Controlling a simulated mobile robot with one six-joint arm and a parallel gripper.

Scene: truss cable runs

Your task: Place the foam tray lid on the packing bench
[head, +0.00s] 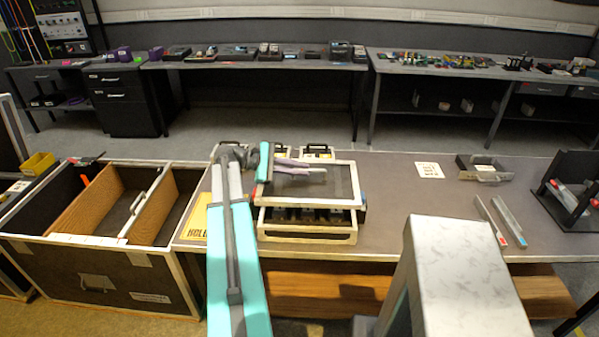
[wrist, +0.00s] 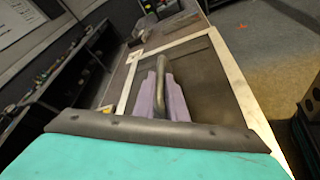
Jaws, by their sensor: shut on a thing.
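The foam tray lid (head: 340,184) is a dark panel with a pale frame. It is over the foam tray (head: 307,238), whose dark contents show below the lid's near edge. I cannot tell whether lid and tray touch. My gripper (head: 318,170) has purple fingers and reaches across the lid from the left. In the wrist view the fingers (wrist: 160,97) are shut on the lid's grey bar handle (wrist: 182,63), and the dark lid panel (wrist: 212,82) spreads beneath. The packing bench (head: 400,225) is grey-topped and stands under the tray. My arm hides part of the lid's left side.
An open case (head: 100,265) with brown dividers stands left of the bench. The bench top right of the lid is clear.

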